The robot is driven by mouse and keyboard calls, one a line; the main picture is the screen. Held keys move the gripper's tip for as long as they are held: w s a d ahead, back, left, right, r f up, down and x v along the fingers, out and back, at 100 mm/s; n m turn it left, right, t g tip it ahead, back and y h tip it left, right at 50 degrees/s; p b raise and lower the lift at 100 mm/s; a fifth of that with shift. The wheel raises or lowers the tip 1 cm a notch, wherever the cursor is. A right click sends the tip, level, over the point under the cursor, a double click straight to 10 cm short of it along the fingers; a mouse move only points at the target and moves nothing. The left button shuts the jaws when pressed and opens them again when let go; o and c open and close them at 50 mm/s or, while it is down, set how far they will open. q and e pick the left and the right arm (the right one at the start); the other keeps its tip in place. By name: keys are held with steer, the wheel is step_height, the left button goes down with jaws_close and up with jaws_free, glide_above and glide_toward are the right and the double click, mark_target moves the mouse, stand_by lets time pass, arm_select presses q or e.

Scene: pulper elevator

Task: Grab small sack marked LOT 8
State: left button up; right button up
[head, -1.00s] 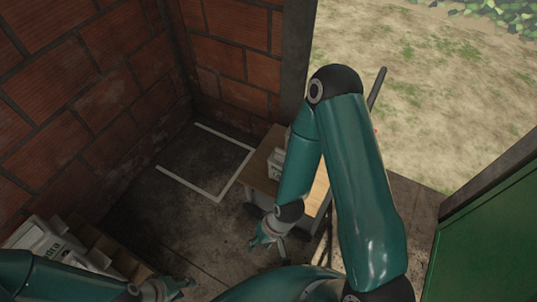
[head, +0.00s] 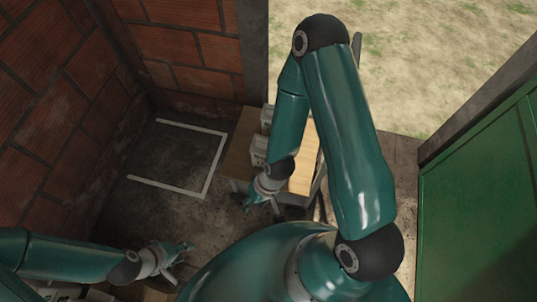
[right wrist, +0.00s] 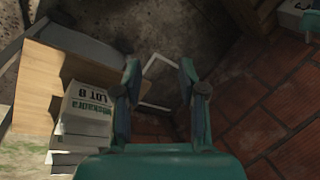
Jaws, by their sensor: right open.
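A pale small sack with dark lettering that reads LOT 8 (right wrist: 88,108) lies on a wooden-topped cart, left of my right gripper (right wrist: 159,66) in the right wrist view. Other pale sacks lie against or under it. My right gripper is open and empty, apart from the sack. In the head view, pale sacks (head: 259,149) show on the cart, partly behind my right arm; their marks are unreadable there. My right gripper (head: 254,197) is beside the cart's near left edge. My left gripper (head: 182,263) looks open and empty, low over the floor.
The cart's wooden top (head: 239,143) stands by the doorway post. A white floor outline (head: 205,178) encloses bare floor left of it. Brick walls (head: 60,90) close the left and back. A green door panel (head: 480,215) is at right. More sacks (head: 62,291) lie low at left.

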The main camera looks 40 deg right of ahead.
steer(key=w+d+f+n+t+b, duration=0.15)
steer(key=w+d+n+b, duration=0.25)
steer(key=w+d+b, duration=0.45)
steer(key=w+d+r+n+t+h+b, duration=0.1)
steer(key=w+d+r+n+b, duration=0.15)
steer(key=d, duration=0.45)
steer(key=w+d+r+n+b, duration=0.2)
steer(key=w+d+r+n, duration=0.15)
steer(key=d, duration=0.45)
glide_toward(259, 145)
steer(key=shift+s+d+f, duration=0.25)
steer(key=shift+s+d, duration=0.1)
steer(key=shift+d, duration=0.1)
steer(key=shift+s+d+f, duration=0.25)
steer(key=shift+s+d, duration=0.15)
steer(key=shift+d, duration=0.05)
steer(key=shift+d+x, duration=0.15)
steer(key=shift+x, duration=1.2)
steer(key=shift+d+x, duration=0.1)
steer(key=shift+x, duration=1.2)
steer(key=shift+w, duration=0.15)
steer(key=shift+f+b, duration=0.25)
steer(key=shift+b, duration=0.15)
steer(key=shift+c, duration=0.3)
jaws_close()
